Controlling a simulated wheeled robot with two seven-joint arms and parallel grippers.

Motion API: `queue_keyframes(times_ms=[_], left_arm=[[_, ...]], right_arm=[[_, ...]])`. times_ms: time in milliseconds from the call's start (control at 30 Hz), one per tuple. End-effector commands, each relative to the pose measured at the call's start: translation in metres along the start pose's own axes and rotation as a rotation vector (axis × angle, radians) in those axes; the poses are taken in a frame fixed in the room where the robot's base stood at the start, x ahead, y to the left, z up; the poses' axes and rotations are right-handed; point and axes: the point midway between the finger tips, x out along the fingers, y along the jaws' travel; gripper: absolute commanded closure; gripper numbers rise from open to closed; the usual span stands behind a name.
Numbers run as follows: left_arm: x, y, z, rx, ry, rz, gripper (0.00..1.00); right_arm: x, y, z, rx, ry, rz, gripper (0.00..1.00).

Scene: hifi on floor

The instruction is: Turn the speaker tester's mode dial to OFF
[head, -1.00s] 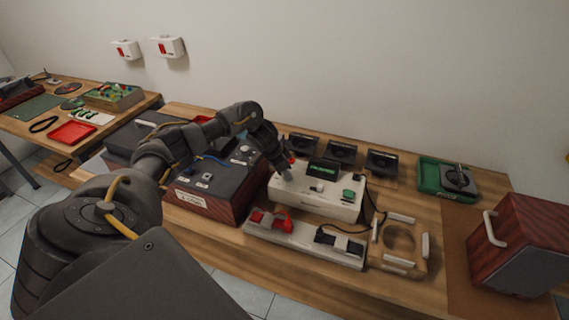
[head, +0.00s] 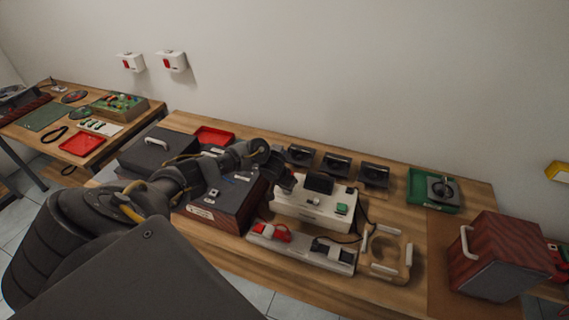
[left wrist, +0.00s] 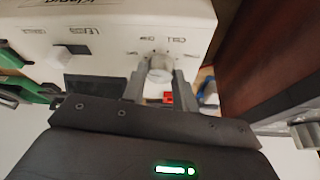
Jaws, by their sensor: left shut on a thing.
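The speaker tester (head: 312,207) is a white box on the bench, with a black display (head: 318,184) and a green part at its right. The display is dark. In the left wrist view the tester's top (left wrist: 110,30) appears upside down, with its mode dial (left wrist: 160,66), a pale round knob with small printed labels around it. My left gripper (left wrist: 159,85) is shut on the dial, one finger on each side. The labels are too small to read surely, and I cannot tell where the dial points. In the head view the gripper (head: 284,186) partly hides the dial. My right gripper is out of view.
A dark amplifier with wooden sides (head: 222,212) stands close at the left of the tester. A grey strip with red and black clips (head: 300,247) lies in front. Several black speakers (head: 335,163) stand behind. A wooden cabinet (head: 505,250) is at the right.

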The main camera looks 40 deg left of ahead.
Motion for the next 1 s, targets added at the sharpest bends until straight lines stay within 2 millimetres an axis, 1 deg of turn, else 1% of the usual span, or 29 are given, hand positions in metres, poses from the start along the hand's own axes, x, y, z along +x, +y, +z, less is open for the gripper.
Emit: queue_keyframes(times_ms=[367, 400, 567, 867, 967, 1000], left_arm=[[0.0, -0.001, -0.001, -0.009, 0.003, -0.003, 0.94], [0.0, -0.001, -0.001, -0.009, 0.002, -0.003, 0.7], [0.0, -0.001, -0.001, -0.008, 0.002, -0.003, 0.49], [-0.002, 0.0, -0.001, -0.006, 0.001, -0.002, 0.49], [-0.01, 0.0, -0.001, -0.006, 0.001, 0.0, 0.49], [-0.015, 0.0, -0.001, -0.005, 0.001, 0.0, 0.49]], right_arm=[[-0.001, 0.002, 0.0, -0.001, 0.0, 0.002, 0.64], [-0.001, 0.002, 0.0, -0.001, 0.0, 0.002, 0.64], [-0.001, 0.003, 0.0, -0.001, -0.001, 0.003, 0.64], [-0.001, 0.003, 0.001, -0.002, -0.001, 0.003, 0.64], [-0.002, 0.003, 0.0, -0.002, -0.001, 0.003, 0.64], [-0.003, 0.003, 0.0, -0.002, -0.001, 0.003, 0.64]])
